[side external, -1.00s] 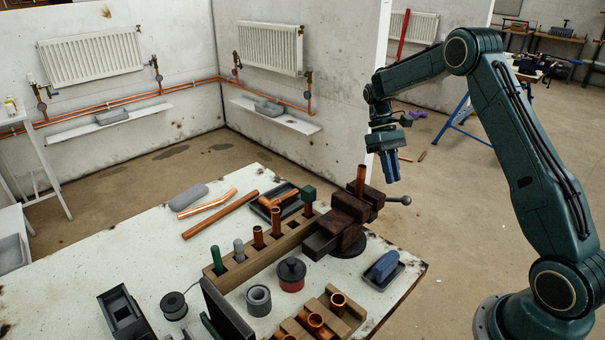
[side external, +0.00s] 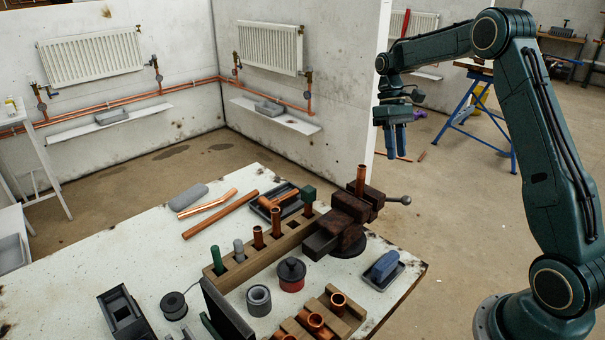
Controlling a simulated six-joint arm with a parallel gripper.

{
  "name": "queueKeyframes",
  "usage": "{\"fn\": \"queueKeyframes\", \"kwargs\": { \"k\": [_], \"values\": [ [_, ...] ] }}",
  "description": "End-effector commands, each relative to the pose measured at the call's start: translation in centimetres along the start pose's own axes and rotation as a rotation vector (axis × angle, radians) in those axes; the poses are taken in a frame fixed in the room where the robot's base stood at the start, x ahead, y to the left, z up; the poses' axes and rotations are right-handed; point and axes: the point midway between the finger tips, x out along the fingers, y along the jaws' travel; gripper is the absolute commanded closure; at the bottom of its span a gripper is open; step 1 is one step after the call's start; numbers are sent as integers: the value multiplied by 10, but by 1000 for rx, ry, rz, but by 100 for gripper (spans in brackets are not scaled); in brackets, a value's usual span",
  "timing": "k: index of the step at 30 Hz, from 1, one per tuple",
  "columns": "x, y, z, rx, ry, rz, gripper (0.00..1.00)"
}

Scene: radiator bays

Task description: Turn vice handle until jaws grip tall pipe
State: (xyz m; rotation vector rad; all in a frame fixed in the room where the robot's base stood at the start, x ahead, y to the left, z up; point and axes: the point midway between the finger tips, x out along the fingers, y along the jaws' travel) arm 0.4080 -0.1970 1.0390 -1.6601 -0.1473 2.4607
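A brown, rusty vice (side external: 342,226) stands at the far right edge of the white workbench. A copper pipe (side external: 361,181) stands upright at its jaws; I cannot tell whether the jaws touch it. The vice handle (side external: 398,200), a grey bar with a rounded end, sticks out to the right of the vice. My gripper (side external: 396,152) hangs above and slightly right of the pipe, pointing down, apart from vice and handle. Its two blue fingers look slightly apart, with nothing seen between them.
A wooden rack (side external: 262,249) with several upright pieces runs left from the vice. A blue block in a dark tray (side external: 383,271) sits right of it. A wooden block with copper fittings (side external: 325,314) is at the front. Air around the handle is clear.

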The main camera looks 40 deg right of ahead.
Motion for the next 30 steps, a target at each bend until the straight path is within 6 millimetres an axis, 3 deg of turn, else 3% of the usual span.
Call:
{"fn": "queueKeyframes", "kwargs": {
  "k": [11, 30],
  "values": [
    [27, -1, 0, -1, -4, -1, 70],
    [118, 0, 0, -1, -4, -1, 70]
  ]
}}
